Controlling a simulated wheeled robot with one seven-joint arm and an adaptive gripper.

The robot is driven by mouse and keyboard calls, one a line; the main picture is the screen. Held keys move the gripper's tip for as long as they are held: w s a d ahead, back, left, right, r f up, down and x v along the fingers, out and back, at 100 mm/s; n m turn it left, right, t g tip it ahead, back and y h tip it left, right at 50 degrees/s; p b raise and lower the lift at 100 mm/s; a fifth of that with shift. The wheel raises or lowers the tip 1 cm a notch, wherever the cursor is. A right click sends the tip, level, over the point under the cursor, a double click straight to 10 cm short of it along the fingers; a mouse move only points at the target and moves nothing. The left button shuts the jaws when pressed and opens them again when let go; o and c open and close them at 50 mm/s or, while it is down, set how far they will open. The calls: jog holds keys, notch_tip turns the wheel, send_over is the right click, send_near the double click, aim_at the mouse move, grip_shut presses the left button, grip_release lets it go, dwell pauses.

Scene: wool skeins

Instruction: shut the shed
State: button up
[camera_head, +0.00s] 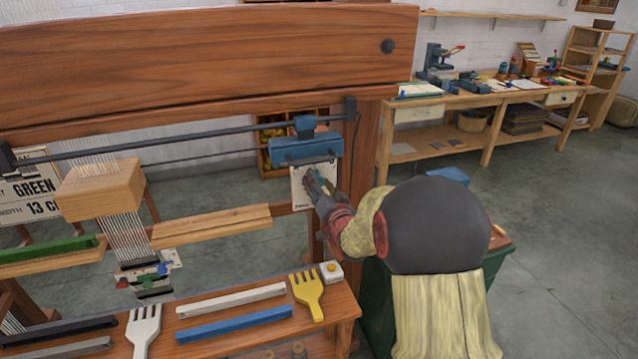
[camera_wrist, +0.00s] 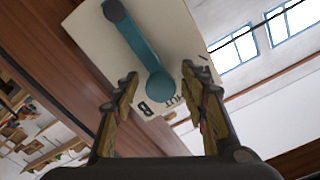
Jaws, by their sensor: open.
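The shed lever (camera_wrist: 137,45) is a teal bar on a white plate (camera_wrist: 88,32), with a dark round piece at one end and a round teal end near the printed "B" and the letters "UT". My gripper (camera_wrist: 160,80) is open, its fingers on either side of the teal end; I cannot tell whether they touch it. In the head view, my gripper (camera_head: 318,187) is in front of the white plate (camera_head: 300,196), below a blue box on the loom's right post, and hides much of the lever. White warp threads (camera_head: 125,236) hang from a wooden block at left.
The loom's thick top beam (camera_head: 200,65) and dark rail (camera_head: 210,137) run across the left. A front shelf holds a white comb (camera_head: 143,328), a yellow comb (camera_head: 307,292) and several coloured bars.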

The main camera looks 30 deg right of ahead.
jog(key=v, duration=1.2)
dwell(0.4)
jog(key=s+d+f+n+g, duration=0.15)
jog(key=s+f+g, duration=0.3)
jog(key=f, duration=0.65)
jog(key=s+a+f+g, duration=0.2)
jog(key=s+f+g, duration=0.1)
jog(key=s+g, duration=0.3)
jog(key=s+a+r+n+g+y+p, duration=0.1)
jog(key=s+a+r+n+g+y, duration=0.15)
jog(key=s+a+r, duration=0.5)
jog(key=s+a+r+n+g+y+p, duration=0.1)
jog(key=s+a+r+n+y, duration=0.2)
jog(key=s+a, duration=0.7)
jog(key=w+a+r+n+t, duration=0.2)
jog(key=a+r, duration=0.5)
